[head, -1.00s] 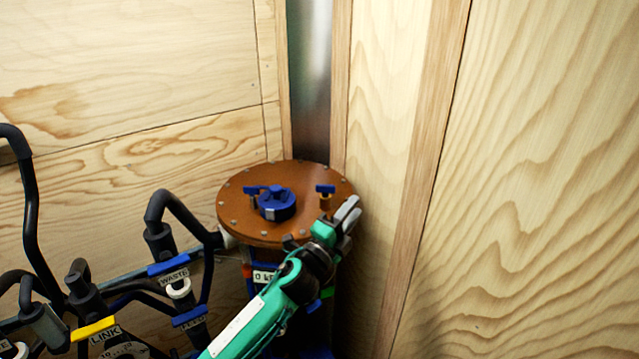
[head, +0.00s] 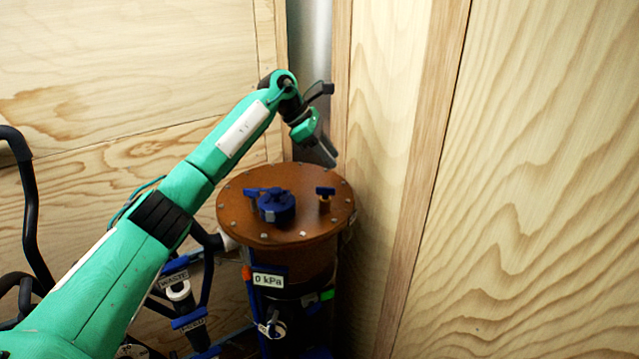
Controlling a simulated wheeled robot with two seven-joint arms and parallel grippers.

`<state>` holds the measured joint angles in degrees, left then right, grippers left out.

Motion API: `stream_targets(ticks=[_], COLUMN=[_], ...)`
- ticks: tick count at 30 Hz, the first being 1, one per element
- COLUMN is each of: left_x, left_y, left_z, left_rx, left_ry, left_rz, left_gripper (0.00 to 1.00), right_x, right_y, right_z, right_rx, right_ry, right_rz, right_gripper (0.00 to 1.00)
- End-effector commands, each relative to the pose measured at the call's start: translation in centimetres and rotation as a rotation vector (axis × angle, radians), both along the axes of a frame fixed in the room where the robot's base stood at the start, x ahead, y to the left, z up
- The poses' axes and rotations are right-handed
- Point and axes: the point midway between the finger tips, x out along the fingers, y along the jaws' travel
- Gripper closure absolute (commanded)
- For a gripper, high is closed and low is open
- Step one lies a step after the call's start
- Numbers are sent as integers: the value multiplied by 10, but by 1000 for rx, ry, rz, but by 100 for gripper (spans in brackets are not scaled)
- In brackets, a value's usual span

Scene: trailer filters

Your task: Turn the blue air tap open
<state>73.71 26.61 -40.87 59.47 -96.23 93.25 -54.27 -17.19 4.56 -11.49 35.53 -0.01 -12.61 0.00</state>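My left gripper (head: 328,154) hangs above the back right of the lid, pointing down, and looks apart from the tap. Its grey fingers are small and seen side-on, so their opening is unclear. My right gripper is not in view.
The lid tops a dark cylinder with a "0 kPa" label (head: 268,281). Wooden walls close in behind and to the right (head: 390,120). Black hoses (head: 32,210) and blue-handled pipe valves stand at left, partly behind my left arm.

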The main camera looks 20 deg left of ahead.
Motion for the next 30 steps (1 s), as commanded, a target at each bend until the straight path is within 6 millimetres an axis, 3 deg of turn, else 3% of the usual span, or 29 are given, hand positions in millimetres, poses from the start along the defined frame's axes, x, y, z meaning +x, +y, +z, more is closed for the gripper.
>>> stream_targets(ticks=[1,3,6,9,17,30], left_x=[0,-3,-7,-10,-9,-4], left_y=[21,44,65,73,64,32], left_z=[12,23,34,38,14,-60], left_rx=[67,141,207,236,239,236], left_ry=[14,39,68,83,90,89], left_rz=[1,-5,-6,-9,-11,-11], left_gripper=[67,67,67,67,67,67], right_x=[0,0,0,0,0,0], right_y=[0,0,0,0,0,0], right_z=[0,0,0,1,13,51], right_rx=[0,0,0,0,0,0], right_ry=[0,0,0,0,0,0], right_rz=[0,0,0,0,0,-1], right_gripper=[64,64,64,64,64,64])
